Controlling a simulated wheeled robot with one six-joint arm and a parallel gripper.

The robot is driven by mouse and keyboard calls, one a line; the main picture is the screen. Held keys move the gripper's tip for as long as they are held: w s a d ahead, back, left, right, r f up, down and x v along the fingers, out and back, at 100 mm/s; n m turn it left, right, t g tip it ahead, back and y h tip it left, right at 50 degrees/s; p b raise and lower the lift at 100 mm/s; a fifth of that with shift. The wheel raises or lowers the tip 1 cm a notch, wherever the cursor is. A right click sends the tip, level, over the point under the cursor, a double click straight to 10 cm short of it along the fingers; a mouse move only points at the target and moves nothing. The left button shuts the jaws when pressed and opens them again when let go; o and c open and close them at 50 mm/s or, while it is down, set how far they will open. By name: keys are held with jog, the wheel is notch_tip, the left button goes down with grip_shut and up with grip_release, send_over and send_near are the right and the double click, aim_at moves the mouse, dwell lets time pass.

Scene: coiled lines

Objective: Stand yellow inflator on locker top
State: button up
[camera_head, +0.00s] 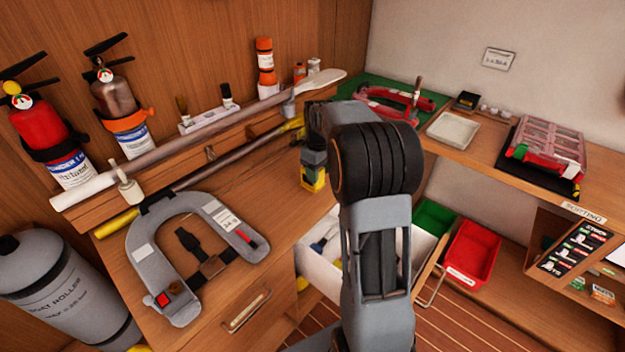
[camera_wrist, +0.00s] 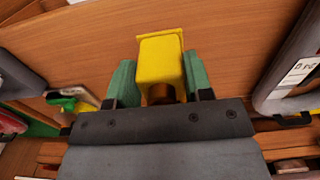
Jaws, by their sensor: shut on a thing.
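The yellow inflator (camera_wrist: 161,58) sits between the two green fingers of my gripper (camera_wrist: 159,78) in the wrist view. My gripper is shut on it. In the head view, my gripper (camera_head: 312,157) points down over the wooden locker top (camera_head: 268,192), and the lower part of the inflator (camera_head: 314,179) shows below the fingers. It looks upright and close to the wood. I cannot tell whether it touches. My arm hides the area to the right of it.
A grey horseshoe lifejacket (camera_head: 145,245) lies on the locker top at the front left. Long poles (camera_head: 190,145) run along the back. An open white drawer (camera_head: 318,232) is below the front edge. Bare wood lies between lifejacket and inflator.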

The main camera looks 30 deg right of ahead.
jog(key=shift+w+a+f, duration=0.2)
jog(key=shift+w+f, duration=1.15)
jog(key=shift+f, duration=1.75)
jog(key=shift+f, duration=0.1)
jog(key=o, duration=1)
